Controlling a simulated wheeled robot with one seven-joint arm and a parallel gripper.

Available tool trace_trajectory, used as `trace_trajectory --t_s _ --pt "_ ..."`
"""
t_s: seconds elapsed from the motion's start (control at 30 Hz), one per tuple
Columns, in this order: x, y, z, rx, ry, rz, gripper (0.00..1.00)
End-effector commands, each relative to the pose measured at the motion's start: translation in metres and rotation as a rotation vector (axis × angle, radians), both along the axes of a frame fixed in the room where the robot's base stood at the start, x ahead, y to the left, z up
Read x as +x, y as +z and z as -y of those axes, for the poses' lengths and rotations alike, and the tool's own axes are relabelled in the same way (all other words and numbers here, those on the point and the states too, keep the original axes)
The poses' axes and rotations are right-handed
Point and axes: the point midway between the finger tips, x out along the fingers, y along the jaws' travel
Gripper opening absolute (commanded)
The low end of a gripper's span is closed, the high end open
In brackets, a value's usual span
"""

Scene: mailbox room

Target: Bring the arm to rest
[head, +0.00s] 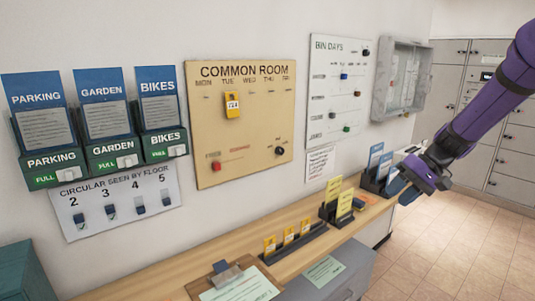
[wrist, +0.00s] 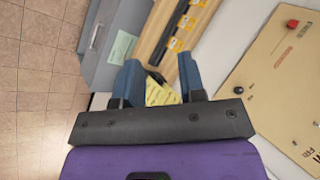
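My purple arm comes in from the right in the head view. My gripper (head: 408,188) is in the air at the right end of the wooden shelf (head: 255,262), near the holder with blue cards (head: 376,158). In the wrist view my gripper (wrist: 160,80) shows two blue fingers spread apart. No object is held between them. Yellow cards (wrist: 160,93) show beyond the gap between the fingers.
The tan Common Room board (head: 240,150) and the Bin Days board (head: 333,105) hang on the wall. Grey lockers (head: 485,120) stand at the back right. A grey cabinet (head: 335,275) is below the shelf. The tiled floor (head: 440,255) at right is clear.

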Motion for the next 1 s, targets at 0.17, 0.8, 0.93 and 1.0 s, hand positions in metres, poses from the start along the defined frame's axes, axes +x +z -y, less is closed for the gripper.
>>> trace_trajectory --t_s 0.17,0.8,0.93,1.0 --pt "-0.041 0.041 -0.017 -0.109 0.022 0.031 0.37" --pt "-0.195 0.121 -0.042 -0.461 -0.001 0.219 0.37" --pt "-0.226 0.127 -0.041 -0.521 -0.021 0.276 0.37" --pt "-0.241 0.129 -0.04 -0.55 -0.034 0.309 0.37"
